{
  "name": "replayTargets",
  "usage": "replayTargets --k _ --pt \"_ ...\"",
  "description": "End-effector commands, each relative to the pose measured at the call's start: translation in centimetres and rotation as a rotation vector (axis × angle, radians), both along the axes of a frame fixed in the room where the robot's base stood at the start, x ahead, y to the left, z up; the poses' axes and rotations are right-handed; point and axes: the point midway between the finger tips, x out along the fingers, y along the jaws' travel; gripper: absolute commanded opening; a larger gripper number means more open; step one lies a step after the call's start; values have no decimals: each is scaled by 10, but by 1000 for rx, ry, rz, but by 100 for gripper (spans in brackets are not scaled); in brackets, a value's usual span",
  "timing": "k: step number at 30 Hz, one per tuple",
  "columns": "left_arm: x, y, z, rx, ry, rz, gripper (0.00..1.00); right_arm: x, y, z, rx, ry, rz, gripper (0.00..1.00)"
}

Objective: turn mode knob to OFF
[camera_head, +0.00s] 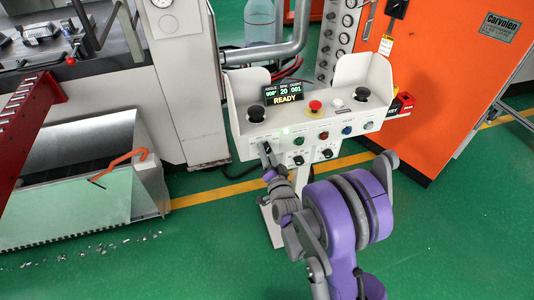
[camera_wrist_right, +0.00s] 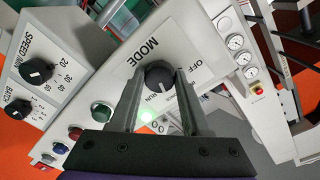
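The black round mode knob (camera_wrist_right: 158,75) sits on a light panel in the right wrist view, with MODE printed above it, OFF to its right and RUN below. A pale mark near its lower edge seems to face RUN. My right gripper (camera_wrist_right: 160,74) is open, one finger on each side of the knob; I cannot tell whether either finger touches it. In the head view my right gripper (camera_head: 267,151) is at the lower left front of the control console (camera_head: 240,92), and it mostly hides the knob there. My left gripper is not in view.
The console carries a lit READY display (camera_head: 284,94), a red mushroom button (camera_head: 315,106), joysticks, coloured buttons and other black knobs. The speed knob (camera_wrist_right: 36,71) is left of the mode knob. An orange cabinet (camera_head: 440,85) stands right; a metal bin (camera_head: 80,190) stands left.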

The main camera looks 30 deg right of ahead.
Motion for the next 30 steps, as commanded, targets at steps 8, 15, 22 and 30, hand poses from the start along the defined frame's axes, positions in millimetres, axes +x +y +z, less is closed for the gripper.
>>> replayTargets --k 8,15,22,30 --pt "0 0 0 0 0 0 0 0 0 0 0 0 0 0" --pt "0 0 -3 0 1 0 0 0 0 -1 -29 8 0 0" --pt "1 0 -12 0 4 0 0 0 0 -2 -144 36 0 0" --pt "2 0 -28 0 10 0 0 0 0 -3 -373 92 0 0"
